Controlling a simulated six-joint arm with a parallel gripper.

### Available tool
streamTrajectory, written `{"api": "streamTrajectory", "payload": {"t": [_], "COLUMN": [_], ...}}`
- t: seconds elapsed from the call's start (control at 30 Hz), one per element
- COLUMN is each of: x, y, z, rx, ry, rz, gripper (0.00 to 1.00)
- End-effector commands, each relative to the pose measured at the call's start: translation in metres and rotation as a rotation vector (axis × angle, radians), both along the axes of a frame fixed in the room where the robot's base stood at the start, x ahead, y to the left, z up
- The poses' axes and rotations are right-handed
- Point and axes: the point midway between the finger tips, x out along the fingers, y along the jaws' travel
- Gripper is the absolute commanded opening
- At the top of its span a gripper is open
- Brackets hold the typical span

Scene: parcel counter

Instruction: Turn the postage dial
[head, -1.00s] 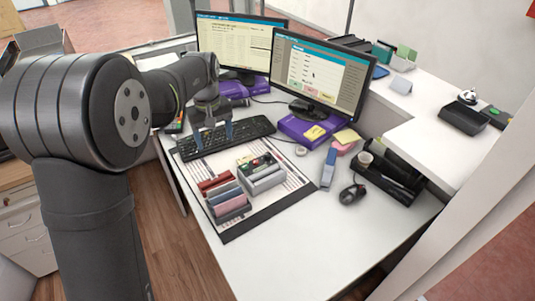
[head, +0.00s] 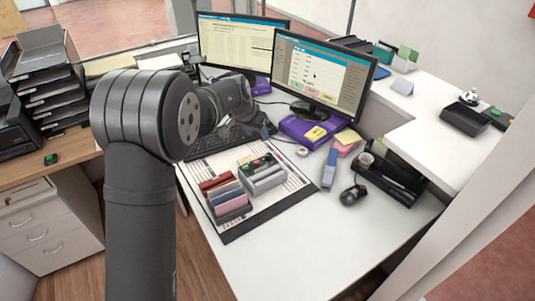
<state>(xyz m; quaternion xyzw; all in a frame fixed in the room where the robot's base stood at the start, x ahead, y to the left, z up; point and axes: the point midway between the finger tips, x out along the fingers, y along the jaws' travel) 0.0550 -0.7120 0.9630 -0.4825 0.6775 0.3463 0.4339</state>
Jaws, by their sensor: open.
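I cannot make out a postage dial in the head view. My gripper (head: 262,129) is above the far part of the keyboard (head: 215,140), in front of the monitors, partly hidden behind my own arm.
A stamp rack (head: 262,174) and coloured stamp pads stand on the desk mat (head: 285,200). A stapler (head: 329,169), mouse (head: 352,195) and black organiser (head: 392,178) are to the right. The front desk is clear.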

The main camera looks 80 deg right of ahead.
Motion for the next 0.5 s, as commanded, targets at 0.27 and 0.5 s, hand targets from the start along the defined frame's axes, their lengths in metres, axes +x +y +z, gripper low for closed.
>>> {"api": "streamTrajectory", "payload": {"t": [0.27,0.5], "x": [-0.01,-0.017], "y": [-0.02,-0.037], "z": [-0.056,-0.101], "rx": [0.004,0.003], "ry": [0.001,0.001], "rz": [0.0,0.001], "gripper": [0.48,0.48]}}
